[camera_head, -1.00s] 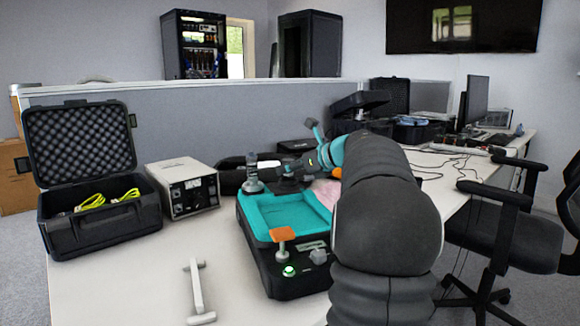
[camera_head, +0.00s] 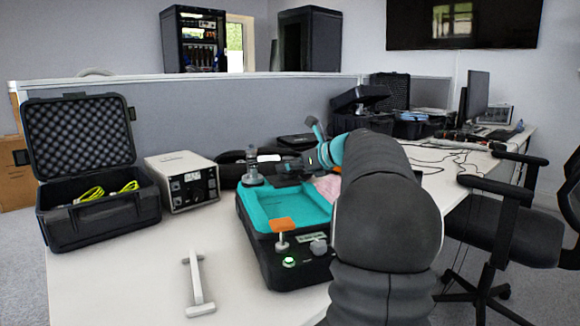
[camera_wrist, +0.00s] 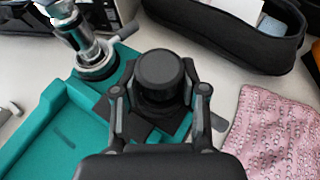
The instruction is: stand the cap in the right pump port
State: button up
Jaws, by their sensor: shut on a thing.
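In the wrist view, a round black cap (camera_wrist: 158,72) stands between the two fingers of my gripper (camera_wrist: 159,95), which is shut on it. The cap is over the far right corner of the teal pump unit (camera_wrist: 55,115). The right port is hidden beneath the cap and fingers, so I cannot tell whether the cap is seated. A metal fitting (camera_wrist: 82,42) stands upright in the far left corner. In the head view, the fitting (camera_head: 252,172) shows at the back of the pump unit (camera_head: 246,228), and my arm covers the unit's right side.
An orange-topped knob (camera_head: 282,225) stands at the unit's front. A white handle (camera_head: 195,284) lies on the table. An open black case (camera_head: 100,215) and a grey meter box (camera_head: 182,182) stand left. A pink cloth (camera_wrist: 278,130) lies right of the unit.

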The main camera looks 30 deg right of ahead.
jog(key=shift+f+b, duration=0.45)
jog(key=shift+f, duration=0.5)
dwell(0.5)
jog(key=o, duration=1.3)
jog(key=shift+a, duration=0.15)
jog(key=shift+c, duration=0.2)
jog(key=shift+d, duration=0.2)
jog(key=shift+s+d, duration=0.1)
jog(key=shift+s+d+r, duration=0.2)
jog(key=shift+s, duration=0.2)
jog(key=r+v, duration=0.1)
jog(key=v, duration=1)
jog(key=shift+a, duration=0.25)
